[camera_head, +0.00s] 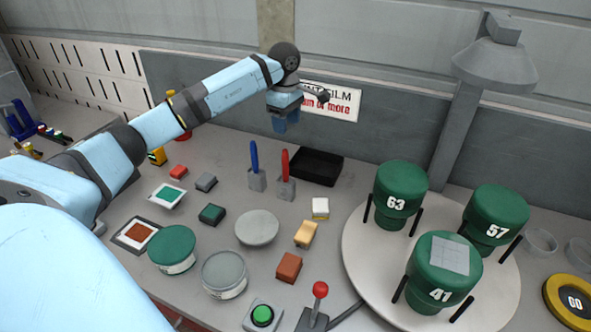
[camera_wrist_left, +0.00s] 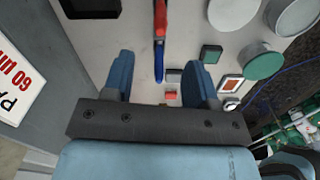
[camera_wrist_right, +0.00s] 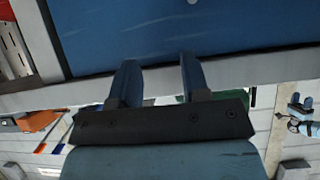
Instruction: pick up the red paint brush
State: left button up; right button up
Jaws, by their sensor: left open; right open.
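The red paint brush (camera_head: 285,162) stands upright in a small grey holder (camera_head: 286,189) on the table. A blue brush (camera_head: 254,156) stands in a similar holder to its left. My left gripper (camera_head: 286,119) is raised above and behind the brushes, open and empty. In the left wrist view, the red brush (camera_wrist_left: 160,18) is at the top, beyond the open left fingers (camera_wrist_left: 158,74). The blue brush (camera_wrist_left: 158,62) shows between them, lower in the picture. My right gripper (camera_wrist_right: 157,72) is open and empty in the right wrist view, and is outside the head view.
A black tray (camera_head: 316,167) lies right of the red brush. Cans (camera_head: 172,249), a pale dish (camera_head: 257,228) and several small blocks stand in front. A round white platform (camera_head: 372,265) with green numbered cylinders is at right. A wall sign (camera_head: 335,101) hangs behind.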

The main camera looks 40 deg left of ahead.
aim_at(285, 150)
pick_arm(q)
jog(key=shift+a+f, duration=0.15)
jog(key=shift+a, duration=0.15)
jog(key=f, duration=0.3)
jog(key=f+p, duration=0.1)
jog(key=f, duration=0.3)
jog(key=shift+s+d, duration=0.1)
jog(key=shift+s, duration=0.1)
jog(key=shift+f+p, duration=0.7)
jog(key=shift+f, duration=2.25)
grip_shut()
pick_arm(e)
jog(key=shift+s+d+r, duration=0.1)
jog(key=shift+s+r, duration=0.05)
jog(key=shift+r, duration=0.4)
jog(key=shift+s+r, duration=0.1)
jog(key=shift+r, duration=0.45)
pick_arm(q)
jog(key=shift+r, duration=0.1)
